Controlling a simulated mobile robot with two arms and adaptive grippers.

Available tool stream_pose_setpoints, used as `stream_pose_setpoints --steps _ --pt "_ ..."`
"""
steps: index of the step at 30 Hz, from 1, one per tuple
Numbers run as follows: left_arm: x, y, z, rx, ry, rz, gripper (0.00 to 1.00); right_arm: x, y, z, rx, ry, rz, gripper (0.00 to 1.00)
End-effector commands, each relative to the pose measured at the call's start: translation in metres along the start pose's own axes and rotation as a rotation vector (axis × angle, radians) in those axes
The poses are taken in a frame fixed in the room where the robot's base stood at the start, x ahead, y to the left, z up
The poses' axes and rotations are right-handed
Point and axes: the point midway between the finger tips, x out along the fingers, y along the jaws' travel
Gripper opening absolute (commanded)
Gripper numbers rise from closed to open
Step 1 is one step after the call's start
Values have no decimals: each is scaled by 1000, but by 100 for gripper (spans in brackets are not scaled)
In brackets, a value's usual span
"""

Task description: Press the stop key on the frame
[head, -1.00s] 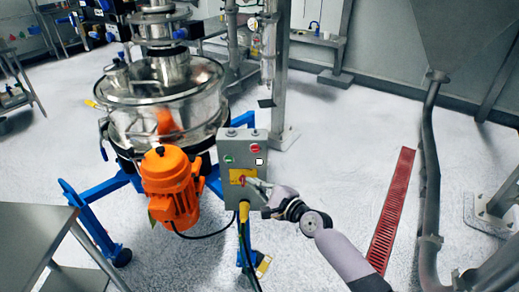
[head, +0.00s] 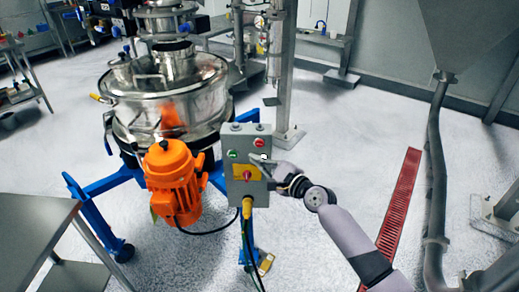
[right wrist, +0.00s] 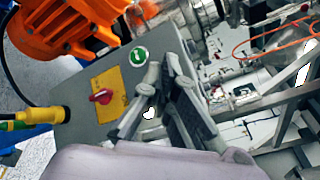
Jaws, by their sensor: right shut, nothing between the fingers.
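A grey control box (head: 236,192) stands on the blue frame beside the orange motor. Its face has a red stop key (head: 259,143) at upper right, a green key (head: 233,155) at upper left and a red rotary switch (head: 247,175) on a yellow plate. The wrist view shows the green key (right wrist: 139,55) and the rotary switch (right wrist: 103,97); the red key cannot be made out there, with my fingers over that part. My right gripper (head: 254,159) is shut and empty, its tips just below the red key; contact cannot be told. My left gripper is not in view.
The orange motor (head: 174,180) and steel sifter (head: 165,95) are left of the box. A yellow cable plug (head: 246,205) hangs under it. A steel post (head: 285,80) rises behind. A grey table (head: 40,225) is at lower left.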

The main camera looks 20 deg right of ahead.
Motion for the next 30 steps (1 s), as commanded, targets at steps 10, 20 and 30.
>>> stream_pose_setpoints --steps 10,20,30 --pt "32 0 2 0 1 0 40 29 -19 -22 -1 0 -1 0" --pt "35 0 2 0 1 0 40 33 -24 -24 0 1 0 0" --pt "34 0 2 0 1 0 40 33 -24 -24 0 0 0 0"
